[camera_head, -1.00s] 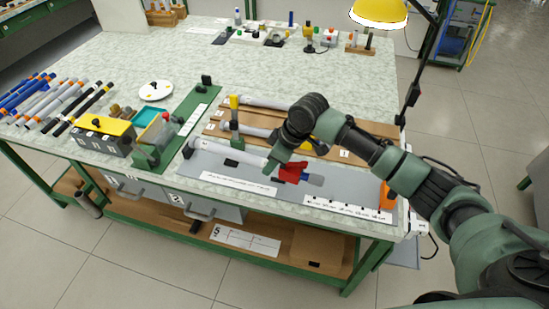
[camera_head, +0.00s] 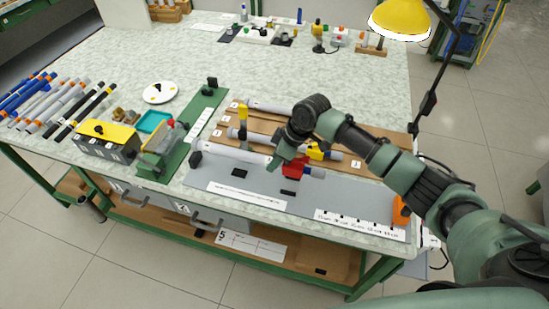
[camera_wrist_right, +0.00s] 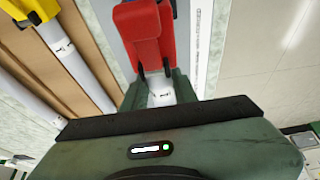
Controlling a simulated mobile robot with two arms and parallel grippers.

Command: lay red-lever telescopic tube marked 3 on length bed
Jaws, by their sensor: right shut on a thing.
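The red-lever tube (camera_head: 240,154) is white with a red lever (camera_head: 296,166) near its right end. It lies over the grey length bed (camera_head: 350,199), its left end by a black block (camera_head: 195,159). I cannot tell whether it touches the bed along its length. My right gripper (camera_head: 277,160) is shut on the tube, just left of the lever. The wrist view shows the red lever (camera_wrist_right: 148,40) in front of the jaws (camera_wrist_right: 160,90), with the white tube between them. The tube's number is not readable. My left gripper is not in view.
Behind the bed, a wooden rack (camera_head: 375,142) holds tubes with yellow levers (camera_head: 318,152). A green fixture (camera_head: 165,160) and a black box with yellow lid (camera_head: 108,135) stand left. An orange piece (camera_head: 401,210) is at the bed's right end.

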